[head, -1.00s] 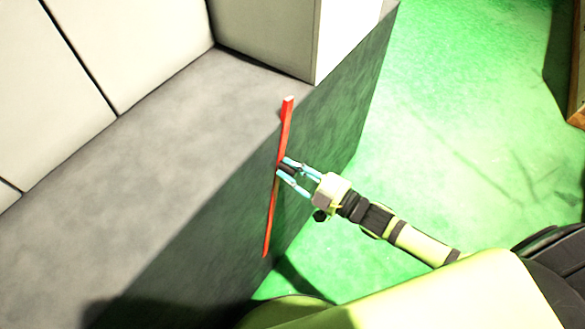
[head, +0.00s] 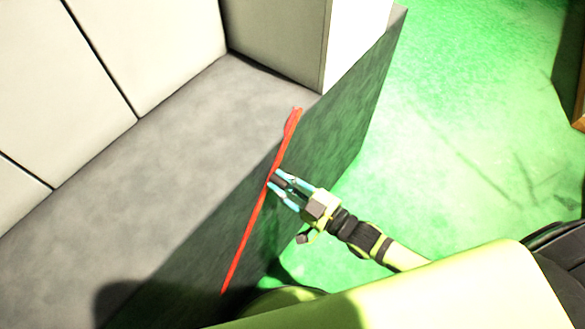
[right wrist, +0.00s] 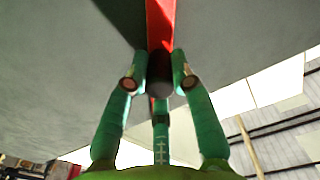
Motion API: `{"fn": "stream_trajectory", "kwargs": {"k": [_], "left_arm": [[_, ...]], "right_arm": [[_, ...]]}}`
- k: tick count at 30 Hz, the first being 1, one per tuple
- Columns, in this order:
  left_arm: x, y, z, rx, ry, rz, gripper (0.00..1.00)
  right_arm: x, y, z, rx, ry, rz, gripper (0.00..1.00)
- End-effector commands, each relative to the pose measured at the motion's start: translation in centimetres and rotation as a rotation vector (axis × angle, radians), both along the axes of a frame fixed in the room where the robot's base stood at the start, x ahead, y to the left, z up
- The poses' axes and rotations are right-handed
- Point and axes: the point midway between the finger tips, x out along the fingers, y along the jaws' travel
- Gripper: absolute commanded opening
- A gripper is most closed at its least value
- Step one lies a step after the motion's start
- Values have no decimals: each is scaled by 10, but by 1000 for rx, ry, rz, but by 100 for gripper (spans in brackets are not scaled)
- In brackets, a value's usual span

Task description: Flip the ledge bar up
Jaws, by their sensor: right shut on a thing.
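The red ledge bar (head: 252,222) is long and thin. It slants along the front face and top edge of the grey block, with its upper end by the white cabinet and its lower end toward the bottom left. My right gripper (head: 272,180) is at the bar's middle, its light-blue fingers closed around a dark round knob. The right wrist view shows the fingers (right wrist: 159,78) on both sides of this knob (right wrist: 159,72), with the red bar (right wrist: 160,24) right behind it. My left gripper is not in view.
The grey block (head: 130,190) has a broad bare top. White panels (head: 150,50) and a white cabinet (head: 355,35) stand at its back. Green floor (head: 460,130) lies open to the right. A brown object (head: 579,100) is at the right edge.

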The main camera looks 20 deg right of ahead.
Motion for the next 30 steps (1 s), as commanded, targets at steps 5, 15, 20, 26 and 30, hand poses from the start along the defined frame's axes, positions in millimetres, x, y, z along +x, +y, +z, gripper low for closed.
{"fn": "stream_trajectory", "kwargs": {"k": [5, 15, 20, 26, 30], "left_arm": [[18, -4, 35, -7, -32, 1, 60], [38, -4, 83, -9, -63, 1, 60], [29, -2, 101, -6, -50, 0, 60], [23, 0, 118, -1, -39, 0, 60], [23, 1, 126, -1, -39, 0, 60]], "right_arm": [[-14, 19, 28, 135, 99, 6, 0], [-31, 40, 72, 388, 296, 6, 0], [-35, 45, 92, 495, 379, 7, 0], [-37, 48, 112, 602, 462, 7, 0], [-37, 49, 121, 613, 471, 6, 0]]}}
